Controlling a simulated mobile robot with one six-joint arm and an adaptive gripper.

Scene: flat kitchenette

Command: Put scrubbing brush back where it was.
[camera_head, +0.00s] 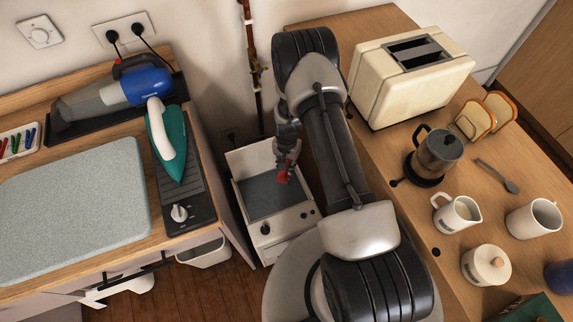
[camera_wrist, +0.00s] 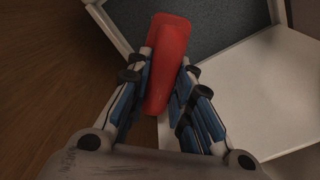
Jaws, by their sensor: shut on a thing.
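My gripper (camera_head: 286,160) reaches down over a small white box-like unit in the gap between the two counters. It is shut on a red object, which I take to be the scrubbing brush (camera_head: 284,174). In the wrist view the red brush (camera_wrist: 168,62) stands between the two fingers of my gripper (camera_wrist: 166,85). Its lower part is partly covered by the fingers, and no bristles show. The white unit (camera_head: 298,221) has a dark grey panel (camera_head: 262,197) on top; the panel also shows behind the brush in the wrist view (camera_wrist: 225,30).
Left counter holds a grey board (camera_head: 75,215), teal iron (camera_head: 168,140), handheld vacuum (camera_head: 110,95) and marker tray (camera_head: 18,143). A white bin (camera_head: 205,252) hangs below. A pipe (camera_head: 252,70) runs down behind.

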